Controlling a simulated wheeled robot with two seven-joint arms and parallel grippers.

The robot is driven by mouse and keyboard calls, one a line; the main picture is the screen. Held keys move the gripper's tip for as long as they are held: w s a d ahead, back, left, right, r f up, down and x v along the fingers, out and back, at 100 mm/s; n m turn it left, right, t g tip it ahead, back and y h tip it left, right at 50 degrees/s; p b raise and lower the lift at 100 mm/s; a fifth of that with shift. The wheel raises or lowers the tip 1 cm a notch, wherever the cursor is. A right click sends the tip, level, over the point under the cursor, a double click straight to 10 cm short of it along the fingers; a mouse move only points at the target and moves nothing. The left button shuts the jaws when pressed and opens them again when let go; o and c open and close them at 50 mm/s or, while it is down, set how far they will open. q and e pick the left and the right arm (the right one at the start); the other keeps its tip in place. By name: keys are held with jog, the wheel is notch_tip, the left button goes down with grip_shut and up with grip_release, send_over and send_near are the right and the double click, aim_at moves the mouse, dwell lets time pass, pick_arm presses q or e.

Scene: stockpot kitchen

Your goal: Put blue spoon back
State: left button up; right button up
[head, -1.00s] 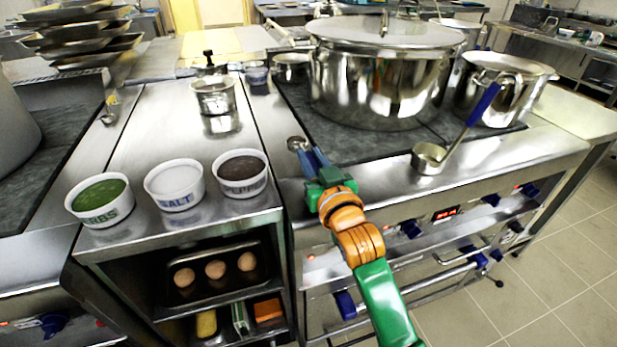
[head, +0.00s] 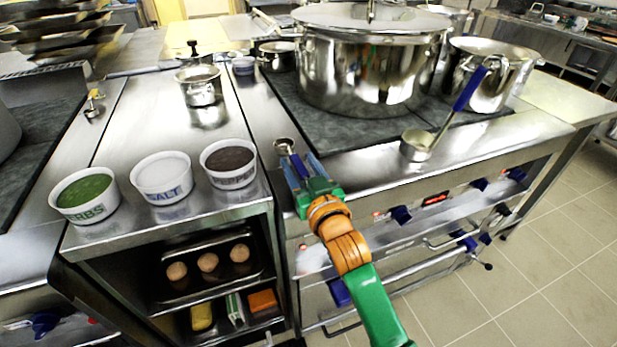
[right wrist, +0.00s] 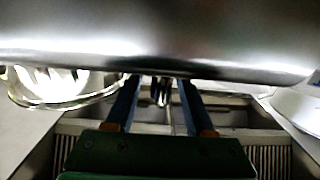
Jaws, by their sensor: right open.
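A small metal spoon (head: 284,146) with a blue handle (head: 298,167) lies at the stove's left front edge, beside the dark cooktop. My right gripper (head: 303,166) is open, its two blue fingers on either side of the handle. In the right wrist view the open fingers (right wrist: 158,100) reach under a broad, blurred metal surface (right wrist: 160,45); I cannot tell what that surface is. A larger ladle (head: 417,146) with a blue handle (head: 469,88) stands tilted on the stove's front ledge at the right. My left gripper is not in view.
A large lidded stockpot (head: 370,70) and a smaller pot (head: 490,75) stand on the cooktop. Bowls of herbs (head: 85,205), salt (head: 163,188) and pepper (head: 229,175) stand on the left counter. Trays (head: 60,35) are stacked at the back left. Knobs and rails line the stove front.

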jog(key=v, duration=1)
jog(key=shift+s, duration=0.3)
jog(key=shift+d+r, duration=0.1)
jog(key=shift+r, duration=0.05)
jog(key=s+d+f+m+g+h, duration=0.1)
jog(key=s+d+f+g+h, duration=0.15)
jog(key=f, duration=0.35)
jog(key=s+d+f+g+h, duration=0.1)
jog(key=s+d+f+g, duration=0.25)
jog(key=f, duration=0.35)
jog(key=s+d+f+g+h, duration=0.1)
jog(key=s+d+f+g, duration=0.3)
jog(key=s, duration=0.3)
jog(key=s+d+f+g+h, duration=0.1)
jog(key=s+d+f+g, duration=0.2)
jog(key=s+f, duration=0.3)
jog(key=s+f+g+p, duration=0.2)
jog(key=s+f+p, duration=0.35)
jog(key=f, duration=0.75)
jog(key=s+d+f+g+p, duration=0.1)
jog(key=s+f+p, duration=0.3)
jog(key=s, duration=0.6)
jog(key=shift+s+d+f, duration=0.4)
jog(key=shift+d+f, duration=0.1)
jog(key=shift+d, duration=0.05)
